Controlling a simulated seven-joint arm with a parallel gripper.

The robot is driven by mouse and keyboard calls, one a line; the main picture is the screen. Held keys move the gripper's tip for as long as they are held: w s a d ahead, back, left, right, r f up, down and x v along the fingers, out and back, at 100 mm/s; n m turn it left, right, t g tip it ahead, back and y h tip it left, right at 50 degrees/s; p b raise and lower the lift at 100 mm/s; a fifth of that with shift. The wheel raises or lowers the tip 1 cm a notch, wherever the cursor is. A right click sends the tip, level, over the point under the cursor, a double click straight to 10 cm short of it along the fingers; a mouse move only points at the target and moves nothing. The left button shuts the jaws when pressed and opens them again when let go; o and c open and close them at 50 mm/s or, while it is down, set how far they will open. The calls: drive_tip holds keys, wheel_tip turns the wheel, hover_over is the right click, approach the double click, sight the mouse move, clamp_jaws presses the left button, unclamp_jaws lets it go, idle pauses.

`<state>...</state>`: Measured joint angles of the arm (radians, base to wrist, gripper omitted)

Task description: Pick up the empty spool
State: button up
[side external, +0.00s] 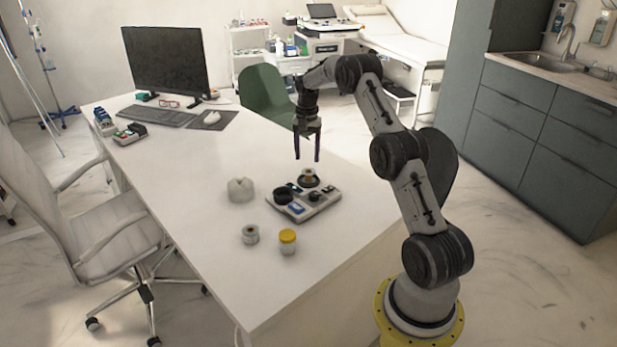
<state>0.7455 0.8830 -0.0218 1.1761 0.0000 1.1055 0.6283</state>
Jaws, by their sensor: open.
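My gripper (307,158) points down with its two dark fingers apart and nothing between them. It hangs above the back part of a light grey tray (296,215) on the white table. A small tan, spool-like piece (309,175) stands in a round black dish at the back of the tray, below my fingertips with a gap between. A small pale, round spool-like piece (250,235) with a greenish middle stands on the table in front of the tray. Both are too small for me to tell which is the empty spool.
The tray also holds a black round container (284,196) and small dark and blue items. A yellow-lidded jar (287,241) and a whitish round object (240,189) stand near it. A monitor (165,62) and keyboard (158,116) are at the far end. The table's front is clear.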

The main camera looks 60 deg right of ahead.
sight(308, 172)
drive_tip(key=shift+s+d+f, duration=0.1)
drive_tip(key=shift+f, duration=1.4)
drive_tip(key=shift+d+f, duration=0.1)
drive_tip(key=shift+f, duration=1.4)
drive_tip(key=c, duration=0.9)
drive_tip(key=shift+c, duration=0.2)
drive_tip(key=shift+r, duration=0.1)
